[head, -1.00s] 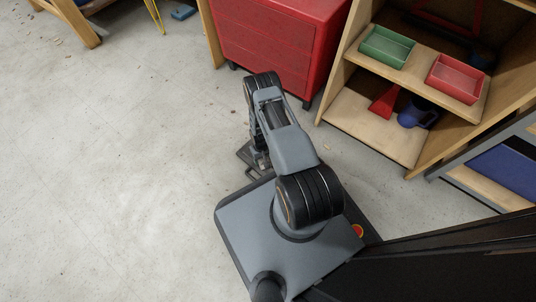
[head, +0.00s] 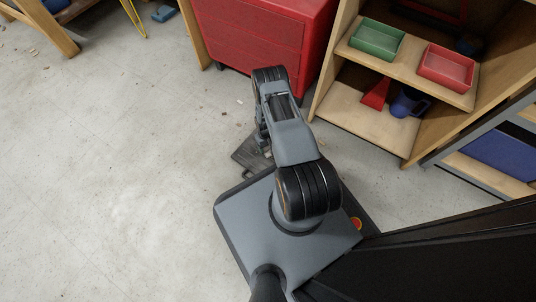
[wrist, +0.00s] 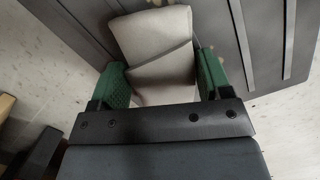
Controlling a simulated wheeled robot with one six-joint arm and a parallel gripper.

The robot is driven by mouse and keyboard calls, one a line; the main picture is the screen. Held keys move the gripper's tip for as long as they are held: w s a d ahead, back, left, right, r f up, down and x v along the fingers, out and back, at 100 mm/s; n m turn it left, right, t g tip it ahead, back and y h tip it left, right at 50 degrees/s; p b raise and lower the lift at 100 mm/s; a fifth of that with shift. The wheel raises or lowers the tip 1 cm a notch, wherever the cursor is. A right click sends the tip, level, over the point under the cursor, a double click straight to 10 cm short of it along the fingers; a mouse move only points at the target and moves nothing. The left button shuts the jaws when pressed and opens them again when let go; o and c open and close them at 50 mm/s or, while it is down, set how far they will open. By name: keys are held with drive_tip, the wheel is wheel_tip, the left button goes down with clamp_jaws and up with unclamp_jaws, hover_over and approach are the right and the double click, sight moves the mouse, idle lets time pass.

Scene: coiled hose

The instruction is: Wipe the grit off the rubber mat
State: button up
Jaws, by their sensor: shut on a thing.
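My gripper (wrist: 162,70) is shut on a folded pale grey cloth (wrist: 152,35), between its green fingers in the wrist view. The dark grey ribbed rubber mat (wrist: 265,40) lies on the floor behind the cloth in that view. I cannot tell whether the cloth touches the mat. In the head view the mat (head: 245,153) shows in part just beyond my base, and my arm hides much of it and the gripper. Small pale specks show on the mat in the wrist view, but grit is hard to make out.
A red drawer cabinet (head: 255,38) stands beyond my arm. Right of it, a wooden shelf (head: 345,120) holds a green tray (head: 377,42), a red tray (head: 447,68) and a blue mug (head: 408,103). Small crumbs lie on the floor. The floor at left (head: 110,170) is mostly clear.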

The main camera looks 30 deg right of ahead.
drive_tip(key=shift+r+p, duration=2.45)
drive_tip(key=shift+r, duration=1.65)
drive_tip(key=shift+a, duration=0.1)
